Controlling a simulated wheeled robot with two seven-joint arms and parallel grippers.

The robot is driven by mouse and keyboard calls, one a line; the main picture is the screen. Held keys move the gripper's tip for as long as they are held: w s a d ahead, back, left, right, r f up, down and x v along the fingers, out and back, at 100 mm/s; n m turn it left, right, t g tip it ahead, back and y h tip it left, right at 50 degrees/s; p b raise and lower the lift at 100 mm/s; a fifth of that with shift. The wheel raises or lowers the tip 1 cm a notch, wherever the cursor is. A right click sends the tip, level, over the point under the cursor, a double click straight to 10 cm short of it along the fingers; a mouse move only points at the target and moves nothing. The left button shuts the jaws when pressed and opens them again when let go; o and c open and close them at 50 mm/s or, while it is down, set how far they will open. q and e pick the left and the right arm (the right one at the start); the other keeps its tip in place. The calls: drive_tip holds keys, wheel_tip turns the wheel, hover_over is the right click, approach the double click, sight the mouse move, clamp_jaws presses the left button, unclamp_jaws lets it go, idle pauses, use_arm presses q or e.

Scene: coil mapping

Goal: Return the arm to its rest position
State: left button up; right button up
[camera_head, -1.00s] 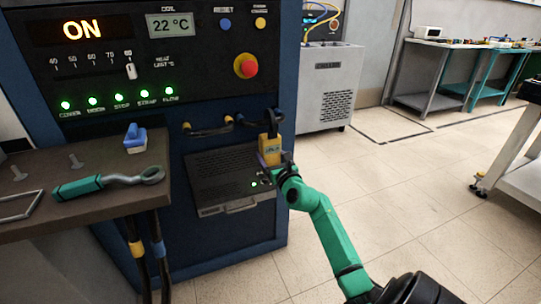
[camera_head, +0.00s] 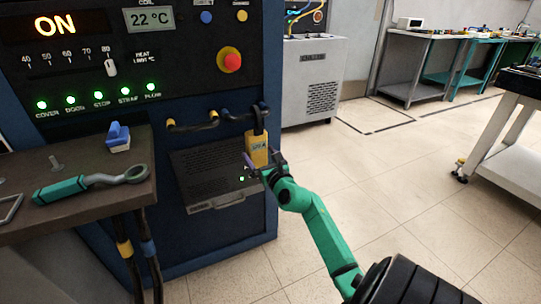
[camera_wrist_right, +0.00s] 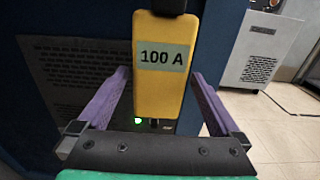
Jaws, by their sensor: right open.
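My right arm (camera_head: 318,225) is green and reaches up from the bottom right to the front of the blue machine. My right gripper (camera_head: 258,165) is at a yellow block (camera_head: 257,147) that hangs from a black loop on the machine's front. In the right wrist view the block (camera_wrist_right: 160,95) carries a "100 A" label. My right gripper's purple fingers (camera_wrist_right: 160,78) stand apart, one on each side of the block, with gaps showing between. My left gripper is in neither view.
The machine's panel reads "ON" (camera_head: 56,26) and has a red button (camera_head: 230,61). A dark bench (camera_head: 80,215) at left holds a green-handled wrench (camera_head: 90,184) and a blue-topped part (camera_head: 118,137). A grey chiller (camera_head: 311,85) stands behind. Open floor (camera_head: 420,200) lies to the right.

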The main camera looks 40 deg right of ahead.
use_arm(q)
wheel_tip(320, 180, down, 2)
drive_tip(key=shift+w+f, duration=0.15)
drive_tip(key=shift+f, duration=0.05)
use_arm(e)
drive_tip(key=v, duration=1.2)
drive_tip(key=shift+r, duration=0.15)
